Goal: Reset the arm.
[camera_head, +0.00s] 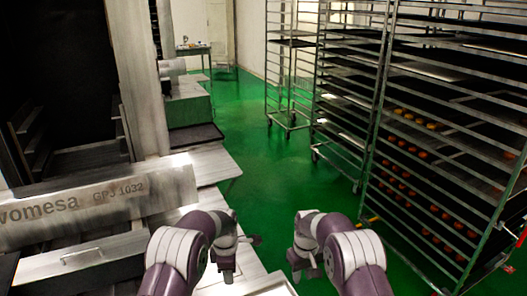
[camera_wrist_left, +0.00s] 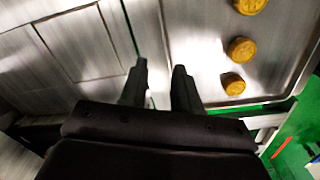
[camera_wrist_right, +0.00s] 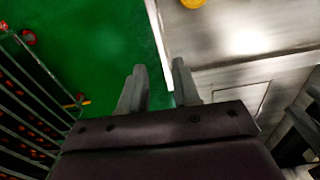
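My left gripper (camera_head: 238,256) hangs in front of the steel machine in the head view, close to its right edge. In the left wrist view its two fingers (camera_wrist_left: 159,80) stand apart with nothing between them, above a steel surface. My right gripper (camera_head: 304,262) is to the right of it, with green floor behind it. In the right wrist view its fingers (camera_wrist_right: 159,77) are also apart and empty, near the border between floor and steel. Neither gripper touches anything that I can see.
Round golden pastries (camera_wrist_left: 240,50) lie on a steel tray (camera_wrist_left: 198,50) close to my left gripper. The machine (camera_head: 105,208) fills the left side. Tall wheeled racks (camera_head: 378,120) with trays stand at the right. Open green floor (camera_head: 265,165) runs between them.

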